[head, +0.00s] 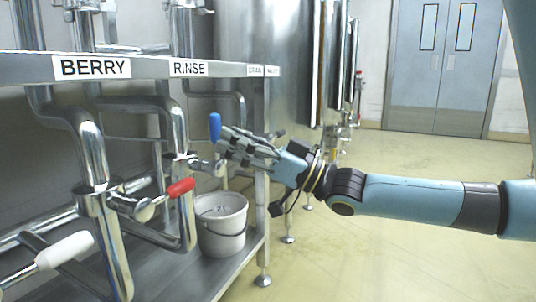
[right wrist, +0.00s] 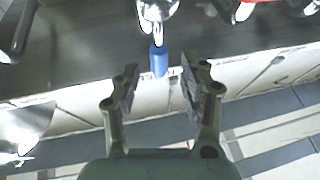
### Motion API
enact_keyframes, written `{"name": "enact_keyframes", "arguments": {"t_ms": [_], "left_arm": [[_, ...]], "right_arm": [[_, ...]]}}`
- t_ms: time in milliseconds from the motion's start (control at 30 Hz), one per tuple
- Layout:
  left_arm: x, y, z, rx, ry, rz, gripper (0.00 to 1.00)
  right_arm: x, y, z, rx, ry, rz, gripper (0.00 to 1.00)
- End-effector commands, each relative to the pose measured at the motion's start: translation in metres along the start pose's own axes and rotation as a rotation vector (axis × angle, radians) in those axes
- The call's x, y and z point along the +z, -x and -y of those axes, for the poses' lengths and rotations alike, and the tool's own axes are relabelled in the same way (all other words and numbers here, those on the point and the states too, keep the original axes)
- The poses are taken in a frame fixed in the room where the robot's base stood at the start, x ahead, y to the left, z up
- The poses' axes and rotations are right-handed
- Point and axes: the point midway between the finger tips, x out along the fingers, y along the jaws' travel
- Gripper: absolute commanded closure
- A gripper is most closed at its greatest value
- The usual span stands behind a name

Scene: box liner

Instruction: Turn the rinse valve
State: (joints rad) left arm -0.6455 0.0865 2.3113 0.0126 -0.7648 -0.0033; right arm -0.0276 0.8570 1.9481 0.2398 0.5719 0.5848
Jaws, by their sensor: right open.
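The rinse valve has a blue handle (head: 215,127), which stands upright on a metal pipe under the RINSE label (head: 188,68). My right gripper (head: 226,147) comes in from the right, with its fingers at the blue handle. In the right wrist view, the blue handle (right wrist: 158,61) lies between the tips of my open right gripper (right wrist: 159,82), with a gap on each side. The fingers hide part of the valve in the head view. My left gripper is not in view.
A white bucket (head: 221,240) stands on the metal shelf below. Steel tanks are behind. The floor at right is clear up to grey double doors (head: 442,60).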

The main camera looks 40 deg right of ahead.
Motion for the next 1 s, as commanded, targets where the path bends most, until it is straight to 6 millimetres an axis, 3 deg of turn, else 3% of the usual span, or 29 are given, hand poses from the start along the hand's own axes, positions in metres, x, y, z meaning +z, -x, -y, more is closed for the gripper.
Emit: {"name": "enact_keyframes", "arguments": {"t_ms": [200, 400, 1000], "left_arm": [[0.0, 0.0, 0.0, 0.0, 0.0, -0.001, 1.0], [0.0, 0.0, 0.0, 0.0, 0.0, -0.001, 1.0], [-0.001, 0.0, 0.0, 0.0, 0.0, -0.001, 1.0]], "right_arm": [[0.002, 0.048, 0.001, -0.003, 0.0, 0.007, 0.56], [0.001, 0.072, 0.0, 0.0, 0.001, 0.002, 0.56], [0.0, 0.076, 0.0, 0.001, 0.001, -0.001, 0.56]]}}
